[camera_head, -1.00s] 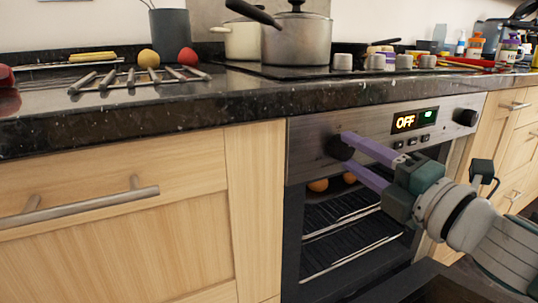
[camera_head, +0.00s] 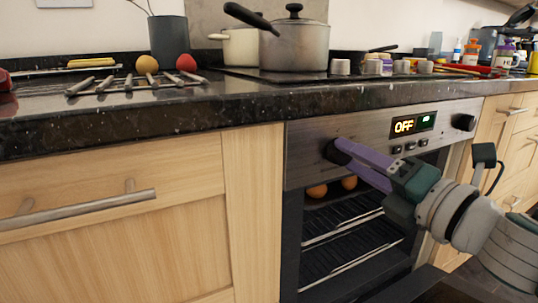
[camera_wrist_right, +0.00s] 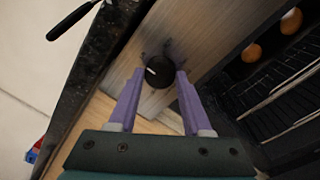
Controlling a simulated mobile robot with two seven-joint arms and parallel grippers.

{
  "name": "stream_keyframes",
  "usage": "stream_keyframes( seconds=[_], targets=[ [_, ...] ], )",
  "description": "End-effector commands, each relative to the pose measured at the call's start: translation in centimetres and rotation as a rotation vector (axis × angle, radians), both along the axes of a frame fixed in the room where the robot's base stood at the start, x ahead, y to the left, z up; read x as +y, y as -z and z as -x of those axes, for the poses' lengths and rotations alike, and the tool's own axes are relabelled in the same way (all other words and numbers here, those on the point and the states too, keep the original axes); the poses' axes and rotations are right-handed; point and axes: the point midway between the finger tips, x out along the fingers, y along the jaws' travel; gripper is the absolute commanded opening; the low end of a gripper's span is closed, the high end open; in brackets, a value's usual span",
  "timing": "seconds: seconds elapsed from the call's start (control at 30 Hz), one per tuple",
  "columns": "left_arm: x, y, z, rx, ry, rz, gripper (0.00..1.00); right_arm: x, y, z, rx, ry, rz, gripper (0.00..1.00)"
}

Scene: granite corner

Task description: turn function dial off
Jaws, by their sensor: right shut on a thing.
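The oven's control panel (camera_head: 360,127) is brushed steel, with a lit display (camera_head: 412,124) that reads "OFF". A black function dial (camera_head: 336,153) sits at the panel's left end, and another black dial (camera_head: 464,122) at its right end. My right gripper (camera_head: 343,150), with purple fingers, is shut on the left dial. In the right wrist view the round dial (camera_wrist_right: 159,71), with a white mark, lies between the fingertips of my right gripper (camera_wrist_right: 158,77). The fingers partly hide the dial in the head view. My left gripper is not in view.
The oven door is open, with food (camera_head: 317,190) and racks (camera_head: 340,222) inside. A dark granite counter edge (camera_head: 250,112) runs just above the panel. A steel pot (camera_head: 296,45) stands on the hob. A cabinet handle (camera_head: 80,209) sticks out at the left.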

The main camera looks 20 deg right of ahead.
Motion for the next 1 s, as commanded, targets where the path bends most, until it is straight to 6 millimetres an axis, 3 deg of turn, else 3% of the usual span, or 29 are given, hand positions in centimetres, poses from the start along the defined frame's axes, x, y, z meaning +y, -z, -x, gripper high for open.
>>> stream_keyframes(
  seconds=[0.13, 0.17, 0.4, 0.77, 1.0],
  targets=[
    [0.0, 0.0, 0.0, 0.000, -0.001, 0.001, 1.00, 0.0, 0.0, 0.0, -0.001, 0.000, 0.004, 0.00],
    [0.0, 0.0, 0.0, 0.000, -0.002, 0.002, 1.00, 0.0, 0.0, 0.0, -0.001, 0.000, 0.004, 0.51],
    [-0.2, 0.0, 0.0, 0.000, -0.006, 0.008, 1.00, 0.0, 0.0, 0.0, -0.001, 0.000, 0.002, 0.78],
    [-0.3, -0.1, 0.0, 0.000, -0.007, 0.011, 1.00, -0.1, 0.1, 0.7, 0.001, 0.001, -0.001, 0.79],
    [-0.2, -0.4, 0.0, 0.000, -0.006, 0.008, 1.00, -0.5, 0.3, 4.9, 0.003, 0.001, -0.001, 0.79]
  ],
)
